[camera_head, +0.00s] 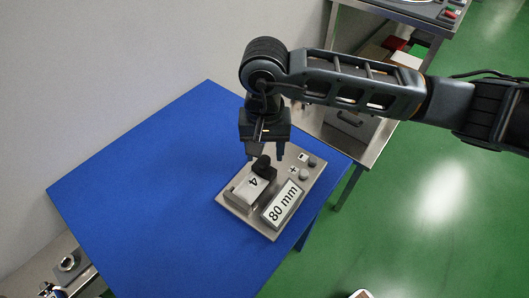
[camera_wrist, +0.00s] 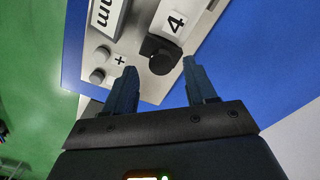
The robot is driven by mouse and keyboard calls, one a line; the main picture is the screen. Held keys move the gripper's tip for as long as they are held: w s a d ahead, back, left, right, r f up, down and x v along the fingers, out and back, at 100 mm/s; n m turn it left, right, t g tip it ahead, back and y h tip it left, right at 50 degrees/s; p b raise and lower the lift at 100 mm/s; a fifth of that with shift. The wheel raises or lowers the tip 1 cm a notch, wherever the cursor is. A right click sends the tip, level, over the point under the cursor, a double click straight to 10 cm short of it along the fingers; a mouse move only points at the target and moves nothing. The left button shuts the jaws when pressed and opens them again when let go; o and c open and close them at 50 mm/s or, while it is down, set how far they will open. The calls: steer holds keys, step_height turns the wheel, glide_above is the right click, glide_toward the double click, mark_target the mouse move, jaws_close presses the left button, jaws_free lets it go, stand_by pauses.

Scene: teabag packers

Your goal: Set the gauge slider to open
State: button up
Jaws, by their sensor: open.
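The gauge (camera_head: 235,200) is a beige panel on the blue table. It carries a display reading "80 mm" (camera_head: 283,204) and a raised block marked "4" (camera_head: 252,187). A black knob (camera_head: 262,164), which looks like the slider's handle, stands at the far end of that block. The knob also shows in the wrist view (camera_wrist: 160,54), beside the "4". My gripper (camera_head: 266,155) points down over the panel at the knob. In the wrist view its fingers (camera_wrist: 162,80) are apart with nothing between their tips; the knob appears just beyond them. I cannot tell whether they touch it.
Small round buttons and a plus mark (camera_head: 293,169) sit on the panel right of the knob. The blue table (camera_head: 150,190) is clear to the left. A metal cart (camera_head: 372,150) stands behind at the right, and a wall is behind the table.

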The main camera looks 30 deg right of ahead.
mark_target(264, 166)
steer(key=shift+f, duration=1.2)
jaws_close()
